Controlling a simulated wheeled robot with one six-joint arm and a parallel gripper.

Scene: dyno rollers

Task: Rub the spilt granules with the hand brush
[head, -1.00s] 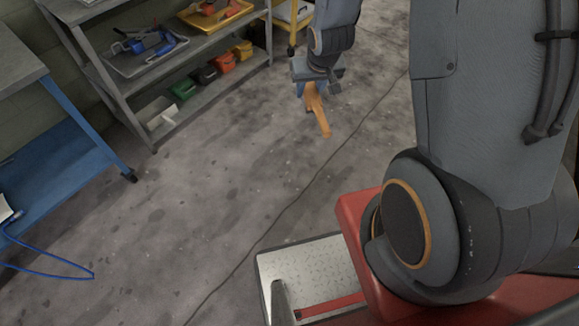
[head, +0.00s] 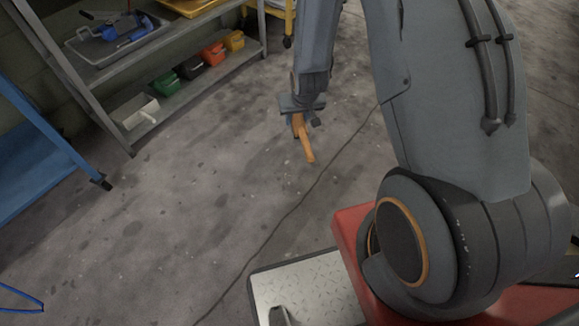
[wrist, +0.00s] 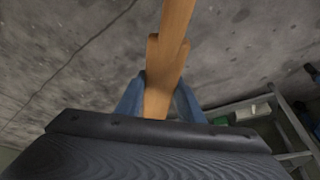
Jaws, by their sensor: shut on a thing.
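My gripper (head: 298,118) is shut on the hand brush (head: 306,146), whose orange-brown wooden body hangs down from the jaws over the grey floor. In the wrist view the wooden brush (wrist: 168,62) runs up from between the blue fingers of my gripper (wrist: 158,100). I cannot make out bristles in either view. The spilt granules are not clearly seen; the floor shows only dark stains and small pale specks, which I cannot tell from granules.
A grey metal shelf (head: 187,92) stands at upper left, with coloured bins (head: 213,53) and a white box (head: 137,112) on its lower level. A blue bench (head: 40,150) is at the left edge. The floor (head: 190,200) between is open, crossed by a thin dark line.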

